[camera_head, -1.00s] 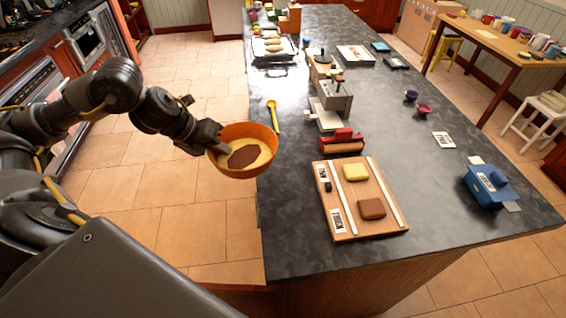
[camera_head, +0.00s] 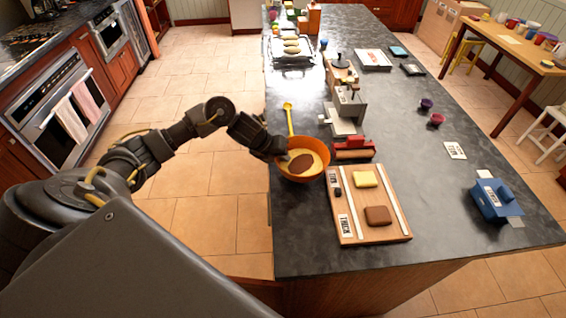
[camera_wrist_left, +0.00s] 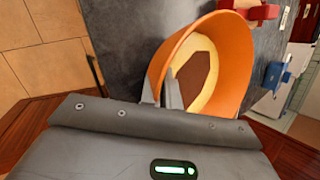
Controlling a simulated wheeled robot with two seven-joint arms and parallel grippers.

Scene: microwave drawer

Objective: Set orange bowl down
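The orange bowl (camera_head: 303,172) has a cream and brown filling. In the head view it is at the left edge of the dark counter (camera_head: 300,240), left of the wooden board. My left gripper (camera_head: 282,157) is at the bowl's left rim. In the left wrist view the fingers (camera_wrist_left: 168,92) are shut on the near wall of the bowl (camera_wrist_left: 235,55), one inside and one outside. I cannot tell for certain whether the bowl's base touches the counter. My right gripper is not in view.
A wooden board (camera_head: 352,228) with yellow and brown blocks lies just right of the bowl. A red-handled tool (camera_head: 354,146) and a yellow spoon (camera_head: 288,118) lie behind it. A blue device (camera_head: 492,200) stands far right. The counter's front left is clear.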

